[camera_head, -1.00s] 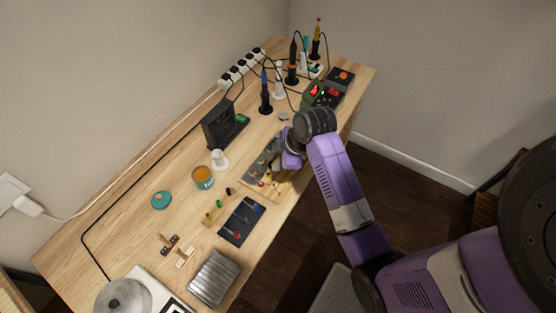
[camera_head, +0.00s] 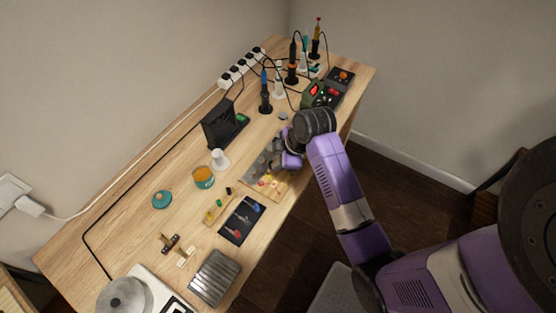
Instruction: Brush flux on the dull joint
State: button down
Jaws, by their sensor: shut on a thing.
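My gripper (camera_head: 268,168) is over the right-hand part of the workbench, pointing down at a small board (camera_head: 282,189) with several small coloured parts on it. The wrist and arm hide much of the board, and I cannot make out the dull joint. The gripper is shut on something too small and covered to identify. An open tin with orange-brown contents (camera_head: 203,178) stands left of the board. A teal lid (camera_head: 162,200) lies on the bench farther left. No flux brush can be made out.
A dark mat (camera_head: 242,220) with small tools lies in front of the tin. A ribbed metal box (camera_head: 214,277) is near the front edge. Soldering irons in stands (camera_head: 265,95) and a power strip (camera_head: 242,67) are at the back. A dark upright unit (camera_head: 221,125) stands behind the tin.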

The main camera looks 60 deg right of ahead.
jog(key=shift+f, duration=0.7)
dwell(0.6)
jog(key=shift+p, duration=0.3)
dwell(1.4)
jog(key=shift+r+p, duration=0.5)
jog(key=shift+r, duration=3.05)
jog(key=shift+d, duration=0.1)
jog(key=d+r, duration=0.2)
jog(key=d, duration=0.6)
jog(key=shift+a, duration=0.15)
